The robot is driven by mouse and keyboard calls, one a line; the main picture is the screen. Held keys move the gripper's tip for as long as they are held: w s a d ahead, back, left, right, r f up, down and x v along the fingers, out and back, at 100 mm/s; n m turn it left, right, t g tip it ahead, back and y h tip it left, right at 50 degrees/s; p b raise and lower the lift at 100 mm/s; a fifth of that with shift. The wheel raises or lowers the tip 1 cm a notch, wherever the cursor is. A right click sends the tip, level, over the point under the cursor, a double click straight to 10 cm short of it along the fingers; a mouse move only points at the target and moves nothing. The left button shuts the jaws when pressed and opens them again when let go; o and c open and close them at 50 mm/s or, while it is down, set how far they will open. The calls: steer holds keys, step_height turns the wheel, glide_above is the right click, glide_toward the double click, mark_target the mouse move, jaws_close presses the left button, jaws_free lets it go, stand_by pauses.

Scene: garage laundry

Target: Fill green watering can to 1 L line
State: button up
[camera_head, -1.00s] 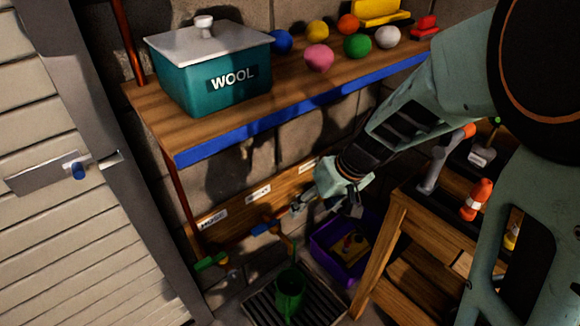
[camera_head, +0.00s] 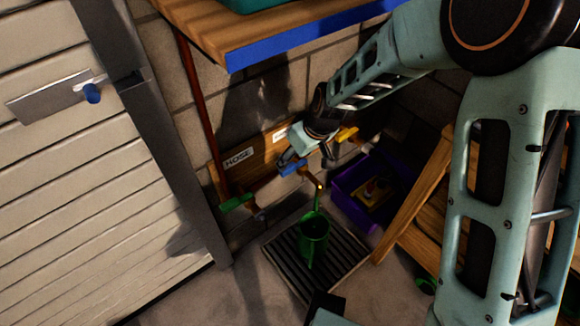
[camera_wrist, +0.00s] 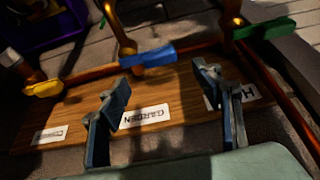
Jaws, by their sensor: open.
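The green watering can (camera_head: 314,242) stands upright on a floor grate in the head view. Its inside looks dark; I cannot read a fill line or water level. A blue tap handle (camera_head: 292,168) is above it on the copper pipe, with a copper spout (camera_head: 319,187) pointing down over the can. My gripper (camera_head: 296,155) is by the blue handle. In the wrist view my gripper (camera_wrist: 165,84) is open and empty, its fingers spread in front of the GARDEN label (camera_wrist: 145,116). The blue handle (camera_wrist: 148,57) lies just beyond the fingertips, with no clear contact.
A green handle (camera_head: 237,202) by the HOSE label (camera_head: 239,157) and a yellow handle (camera_head: 347,134) flank the blue one. A purple crate (camera_head: 345,198) and a wooden stand (camera_head: 415,195) are right of the grate (camera_head: 345,262). A blue-edged shelf (camera_head: 300,42) is overhead.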

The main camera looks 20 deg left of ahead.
mark_target(289, 168)
steer(key=b+x, duration=0.1)
steer(key=x, duration=0.6)
steer(key=shift+f+b, duration=0.2)
steer(key=shift+b, duration=0.15)
steer(key=shift+c, duration=0.5)
jaws_close()
